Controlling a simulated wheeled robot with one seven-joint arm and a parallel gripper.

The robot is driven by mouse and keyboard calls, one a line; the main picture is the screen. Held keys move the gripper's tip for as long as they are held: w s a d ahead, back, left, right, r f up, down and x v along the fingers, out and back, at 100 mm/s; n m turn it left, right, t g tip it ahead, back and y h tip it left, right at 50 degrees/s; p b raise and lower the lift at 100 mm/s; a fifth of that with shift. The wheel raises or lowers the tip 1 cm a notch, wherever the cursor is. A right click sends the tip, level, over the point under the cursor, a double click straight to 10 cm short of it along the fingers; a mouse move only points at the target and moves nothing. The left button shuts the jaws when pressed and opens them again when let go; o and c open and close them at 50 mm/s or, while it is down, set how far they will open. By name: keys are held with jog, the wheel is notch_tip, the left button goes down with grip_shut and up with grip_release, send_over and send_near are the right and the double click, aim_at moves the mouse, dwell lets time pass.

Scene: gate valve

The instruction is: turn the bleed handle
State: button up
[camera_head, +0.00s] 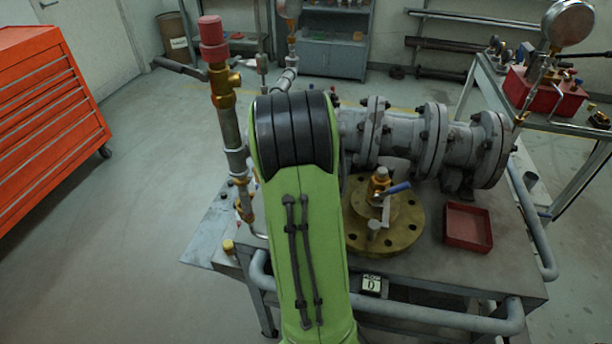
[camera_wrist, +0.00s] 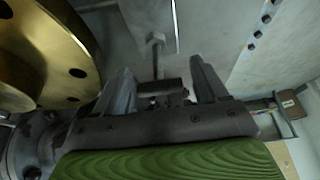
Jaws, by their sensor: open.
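A small brass valve (camera_head: 379,184) with a blue lever handle (camera_head: 396,189) stands on a round brass flange (camera_head: 413,232) on the bench; this lever looks like the bleed handle, though no label shows. My gripper (camera_wrist: 160,68) is open in the wrist view, its two fingers apart. A thin grey rod with a knobbed end (camera_wrist: 155,40) shows between and beyond the fingers; I cannot tell whether it is in reach. The edge of a brass disc (camera_wrist: 88,55) with holes is close on the left. In the head view my green arm hides my gripper.
Grey flanged pipework (camera_head: 432,140) runs across the bench behind the brass flange. A red tray (camera_head: 468,227) lies to its right. A tall pipe with a red cap (camera_head: 212,38) stands left of my arm. A tubular rail (camera_head: 430,319) edges the bench front.

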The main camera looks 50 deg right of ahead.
jog(key=p+v, duration=0.4)
jog(key=v, duration=1.1)
jog(key=shift+s+a+f, duration=0.1)
jog(key=shift+s, duration=0.05)
